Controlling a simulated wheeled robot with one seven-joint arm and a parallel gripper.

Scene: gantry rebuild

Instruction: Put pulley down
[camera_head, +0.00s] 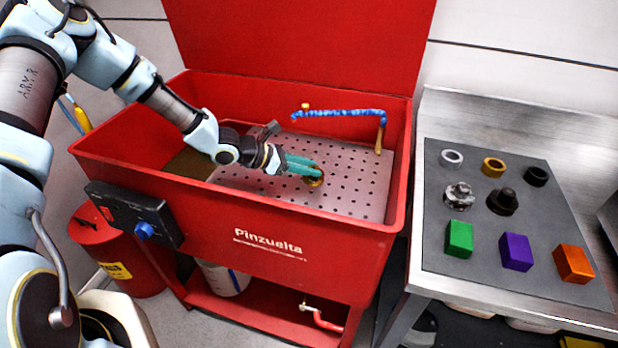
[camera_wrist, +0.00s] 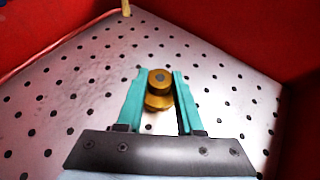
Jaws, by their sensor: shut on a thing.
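The pulley (camera_head: 313,181) is a brass-coloured, stepped round part at the perforated tray inside the red washer basin. In the wrist view the pulley (camera_wrist: 158,92) sits between the two teal fingers, its round end facing the camera. My gripper (camera_head: 316,170) reaches into the basin from the left and is shut on the pulley. The gripper (camera_wrist: 158,76) also shows in the wrist view. The fingers partly hide the pulley in the head view. I cannot tell whether the pulley touches the perforated tray (camera_head: 345,198) or hangs just above it.
The basin's red front wall (camera_head: 215,208) and raised lid (camera_head: 300,35) bound the space. A blue hose (camera_head: 340,113) with a brass nozzle crosses the back right. A steel table at right has a grey mat (camera_head: 440,262) with rings, dark parts and coloured blocks. Tray around the pulley is clear.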

